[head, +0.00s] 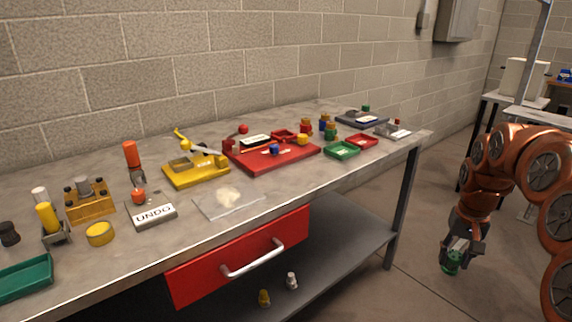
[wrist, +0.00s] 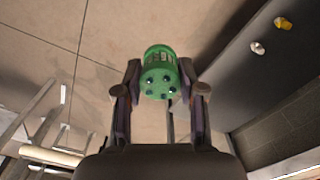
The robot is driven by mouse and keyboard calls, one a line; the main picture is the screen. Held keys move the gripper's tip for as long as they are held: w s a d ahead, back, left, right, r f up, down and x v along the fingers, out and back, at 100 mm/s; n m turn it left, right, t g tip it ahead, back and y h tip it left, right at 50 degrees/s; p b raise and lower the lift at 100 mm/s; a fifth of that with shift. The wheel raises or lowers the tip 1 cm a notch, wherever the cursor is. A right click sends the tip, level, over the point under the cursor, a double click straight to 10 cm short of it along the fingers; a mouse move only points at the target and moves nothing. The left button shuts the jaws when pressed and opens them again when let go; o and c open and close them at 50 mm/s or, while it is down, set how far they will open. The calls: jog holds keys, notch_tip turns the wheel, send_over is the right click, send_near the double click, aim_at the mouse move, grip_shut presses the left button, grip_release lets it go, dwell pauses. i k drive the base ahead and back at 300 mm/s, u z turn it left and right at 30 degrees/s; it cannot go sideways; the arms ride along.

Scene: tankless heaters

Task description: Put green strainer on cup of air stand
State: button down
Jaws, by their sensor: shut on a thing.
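My gripper (head: 457,254) hangs over the floor to the right of the workbench, pointing down. It is shut on the green strainer (head: 451,268), which shows below the fingers. In the wrist view the green strainer (wrist: 158,72) is a short slotted cylinder with dark holes in its near end, between the two fingers of my gripper (wrist: 160,95). I cannot tell for sure which fixture is the air stand. A small metal stand with a yellow cylinder (head: 48,218) and an orange-topped upright piece (head: 132,155) stand at the left of the bench.
The grey workbench (head: 340,184) carries a yellow fixture (head: 197,174), a red tray (head: 290,160), small green (head: 342,151) and red trays, and an UNDO block (head: 153,215). A red drawer (head: 243,262) and lower shelf are below. Floor between bench and arm is clear.

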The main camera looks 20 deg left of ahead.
aim_at(182, 166)
jog(key=u, duration=1.65)
